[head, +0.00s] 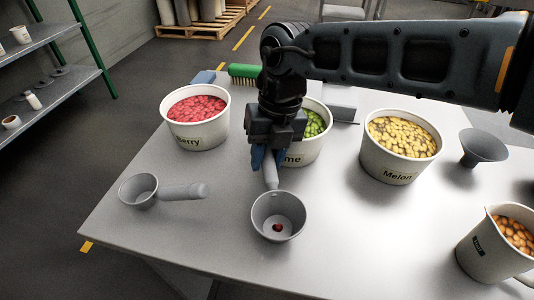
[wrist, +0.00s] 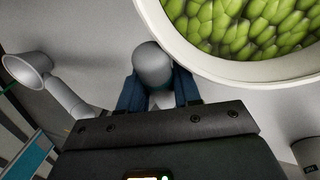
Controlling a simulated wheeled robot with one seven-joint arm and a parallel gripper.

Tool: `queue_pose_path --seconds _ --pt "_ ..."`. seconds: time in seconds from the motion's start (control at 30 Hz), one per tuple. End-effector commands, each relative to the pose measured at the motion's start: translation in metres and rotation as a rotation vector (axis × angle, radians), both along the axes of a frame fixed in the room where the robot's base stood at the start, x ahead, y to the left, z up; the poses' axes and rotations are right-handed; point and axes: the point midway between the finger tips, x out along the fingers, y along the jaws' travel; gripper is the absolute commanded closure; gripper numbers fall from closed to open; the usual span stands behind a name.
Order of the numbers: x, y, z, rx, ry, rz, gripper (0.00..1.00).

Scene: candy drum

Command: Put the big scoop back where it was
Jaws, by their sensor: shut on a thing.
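The big scoop (head: 278,216) is a grey round cup with a straight handle. One red candy lies in its bowl. My gripper (head: 268,160) is shut on its handle, and the bowl points toward the front of the table. In the wrist view the rounded grey handle (wrist: 154,70) sits between my blue fingers (wrist: 160,92). I cannot tell whether the scoop touches the table. A smaller grey scoop (head: 140,191) lies on the table to the left, handle pointing right; it also shows in the wrist view (wrist: 32,68).
Drums of red Berry (head: 196,138), green Lime (head: 305,158) and yellow Melon (head: 393,175) candy stand behind on the table (head: 165,247). A grey funnel (head: 482,146) and a jug of orange candy (head: 486,252) are at right. A green brush (head: 243,72) lies at the back. The front left is clear.

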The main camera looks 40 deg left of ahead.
Motion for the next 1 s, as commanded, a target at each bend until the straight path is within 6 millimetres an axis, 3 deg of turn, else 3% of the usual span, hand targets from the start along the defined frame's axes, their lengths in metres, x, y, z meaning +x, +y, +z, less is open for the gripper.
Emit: queue_pose_path --seconds 0.23,0.27,0.5,0.83,1.0 --pt "0.000 0.000 -0.003 0.001 0.001 0.000 1.00" --pt "0.000 0.000 -0.003 0.001 0.001 0.000 0.65" --pt "0.000 0.000 -0.002 0.001 0.001 0.001 0.42" --pt "0.000 0.000 0.003 0.002 0.000 0.001 0.42" --pt "0.005 -0.002 0.027 0.003 -0.002 0.000 0.42"
